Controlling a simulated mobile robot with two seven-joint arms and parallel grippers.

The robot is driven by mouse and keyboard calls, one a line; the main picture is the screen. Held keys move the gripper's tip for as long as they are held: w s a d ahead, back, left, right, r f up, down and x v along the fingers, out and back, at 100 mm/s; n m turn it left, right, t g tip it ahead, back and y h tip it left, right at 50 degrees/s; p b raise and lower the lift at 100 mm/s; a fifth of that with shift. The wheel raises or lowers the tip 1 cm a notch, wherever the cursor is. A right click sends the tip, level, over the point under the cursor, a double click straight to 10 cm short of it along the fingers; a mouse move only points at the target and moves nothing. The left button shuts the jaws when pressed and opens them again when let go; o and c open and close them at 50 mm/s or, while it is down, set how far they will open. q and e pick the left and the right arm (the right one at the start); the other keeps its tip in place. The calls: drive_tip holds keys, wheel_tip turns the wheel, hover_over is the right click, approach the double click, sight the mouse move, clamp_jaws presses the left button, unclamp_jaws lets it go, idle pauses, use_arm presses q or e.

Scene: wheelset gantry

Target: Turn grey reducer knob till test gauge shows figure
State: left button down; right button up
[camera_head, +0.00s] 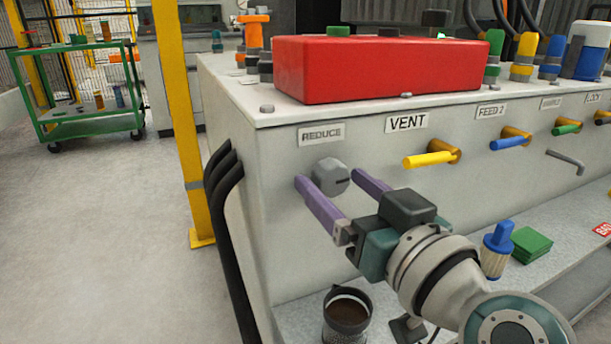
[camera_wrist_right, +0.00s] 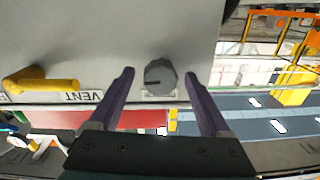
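The grey reducer knob (camera_head: 331,177) sits on the cabinet's front face, under the REDUCE label (camera_head: 322,134). A dark mark shows on the knob. In the right wrist view the knob (camera_wrist_right: 160,77) lies between the two purple fingers. My right gripper (camera_head: 328,180) is open, with one finger on each side of the knob. Gaps show between the fingers and the knob in the wrist view (camera_wrist_right: 160,82). My left gripper is not in view. I cannot make out a test gauge in either view.
A yellow VENT handle (camera_head: 431,158) and a blue FEED 2 handle (camera_head: 507,142) stick out to the right of the knob. A red box (camera_head: 380,67) lies on the cabinet top. A dark cup (camera_head: 346,310) stands on the lower ledge. Black hoses (camera_head: 226,200) run down the left edge.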

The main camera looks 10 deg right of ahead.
clamp_jaws()
drive_tip(key=shift+m, duration=0.6)
drive_tip(key=shift+o, duration=0.4)
unclamp_jaws()
drive_tip(key=shift+s+d+p, duration=0.15)
drive_tip(key=shift+s+p, duration=0.15)
drive_tip(key=shift+s, duration=0.25)
drive_tip(key=p+v, duration=0.2)
drive_tip(key=v, duration=0.7)
